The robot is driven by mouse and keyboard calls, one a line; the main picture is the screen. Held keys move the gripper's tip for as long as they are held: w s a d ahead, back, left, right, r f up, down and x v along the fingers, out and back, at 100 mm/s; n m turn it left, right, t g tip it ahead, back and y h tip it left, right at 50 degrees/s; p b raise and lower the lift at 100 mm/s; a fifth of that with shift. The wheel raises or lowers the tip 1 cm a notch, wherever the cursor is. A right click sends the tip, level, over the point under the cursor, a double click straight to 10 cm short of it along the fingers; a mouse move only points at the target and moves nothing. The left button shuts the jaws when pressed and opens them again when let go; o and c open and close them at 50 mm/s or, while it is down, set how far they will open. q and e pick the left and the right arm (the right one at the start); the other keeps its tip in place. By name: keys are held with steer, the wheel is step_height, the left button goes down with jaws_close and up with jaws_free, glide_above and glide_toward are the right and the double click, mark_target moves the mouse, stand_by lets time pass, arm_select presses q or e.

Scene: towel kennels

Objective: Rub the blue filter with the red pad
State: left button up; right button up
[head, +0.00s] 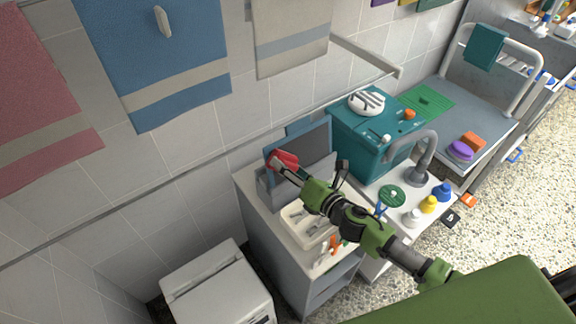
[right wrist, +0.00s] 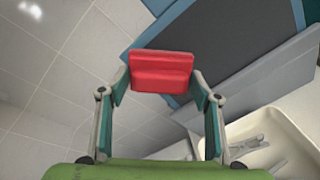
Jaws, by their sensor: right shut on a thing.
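The blue filter (head: 313,145), a dark panel with a blue frame, stands leaning in a grey holder (head: 268,190) on the cabinet top. In the right wrist view the filter (right wrist: 232,38) fills the upper right. My right gripper (head: 277,162) is shut on the red pad (head: 287,157). The pad also shows between the fingertips in the right wrist view (right wrist: 162,66). It is at the left edge of the filter and overlaps its blue frame; I cannot tell whether they touch. My left gripper is not in view.
A cream tray (head: 289,215) with metal tools sits in front of the holder. A teal box (head: 349,150) stands to the right, beside a tap (head: 424,146) and several small bottles. Towels hang on the wall above. A white bin (head: 215,285) stands at lower left.

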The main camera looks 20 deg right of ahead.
steer(key=shift+v, duration=2.55)
steer(key=v, duration=0.3)
